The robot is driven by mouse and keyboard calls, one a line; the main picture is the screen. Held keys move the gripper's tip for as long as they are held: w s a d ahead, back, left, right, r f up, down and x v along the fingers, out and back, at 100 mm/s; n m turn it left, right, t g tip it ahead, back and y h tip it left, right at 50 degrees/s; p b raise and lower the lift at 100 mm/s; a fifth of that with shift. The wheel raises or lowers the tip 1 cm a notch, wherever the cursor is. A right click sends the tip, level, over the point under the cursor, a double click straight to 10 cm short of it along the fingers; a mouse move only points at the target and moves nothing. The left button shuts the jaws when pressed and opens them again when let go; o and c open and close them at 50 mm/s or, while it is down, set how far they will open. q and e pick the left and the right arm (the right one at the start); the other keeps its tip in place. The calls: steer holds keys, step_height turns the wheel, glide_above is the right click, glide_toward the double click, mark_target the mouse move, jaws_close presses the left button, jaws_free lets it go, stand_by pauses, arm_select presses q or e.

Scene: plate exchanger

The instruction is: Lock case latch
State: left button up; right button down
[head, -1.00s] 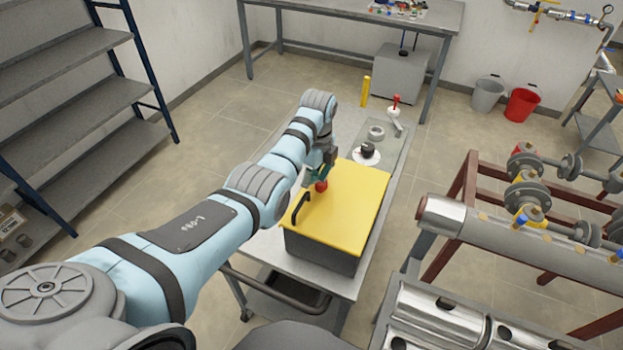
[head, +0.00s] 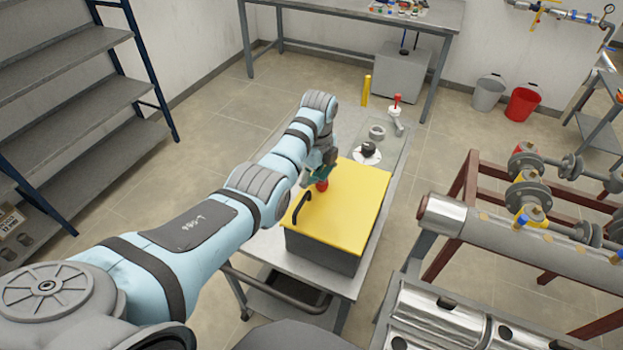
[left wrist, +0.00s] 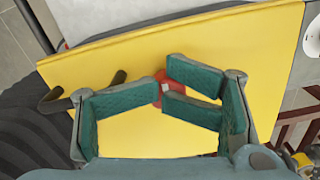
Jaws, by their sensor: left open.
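The case (head: 355,205) has a flat yellow lid, a grey body and a black handle (head: 302,207), and it sits on a trolley. A red latch knob (head: 322,187) stands on the lid near its left edge. My left gripper (head: 319,179) is just above the knob, fingers pointing down. In the left wrist view the green-padded fingers (left wrist: 162,94) are open, with the red knob (left wrist: 160,75) partly hidden between and behind their tips. I cannot tell whether they touch it. The lid (left wrist: 240,50) fills most of that view. My right gripper is not in view.
The grey trolley top (head: 345,125) holds a white round base with a black knob (head: 367,150), a ring (head: 376,132) and a red-topped item (head: 396,104) beyond the case. A pipe rack (head: 500,235) stands to the right.

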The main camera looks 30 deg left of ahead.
arm_select(q)
steer(key=shift+d+r, duration=0.1)
steer(key=shift+d, duration=0.35)
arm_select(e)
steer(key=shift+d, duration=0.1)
arm_select(q)
steer(key=shift+w+r, duration=0.1)
steer(key=shift+r, duration=0.25)
step_height(320, 180, up, 6)
steer(key=shift+r, duration=0.6)
steer(key=shift+s+a+r, duration=0.1)
steer(key=shift+s+a, duration=0.1)
steer(key=shift+a, duration=0.05)
steer(key=shift+w+a+f, duration=0.15)
steer(key=shift+a+f, duration=0.05)
steer(key=shift+a, duration=0.1)
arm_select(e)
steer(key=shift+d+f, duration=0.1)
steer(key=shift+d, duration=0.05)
arm_select(q)
steer(key=shift+d, duration=0.1)
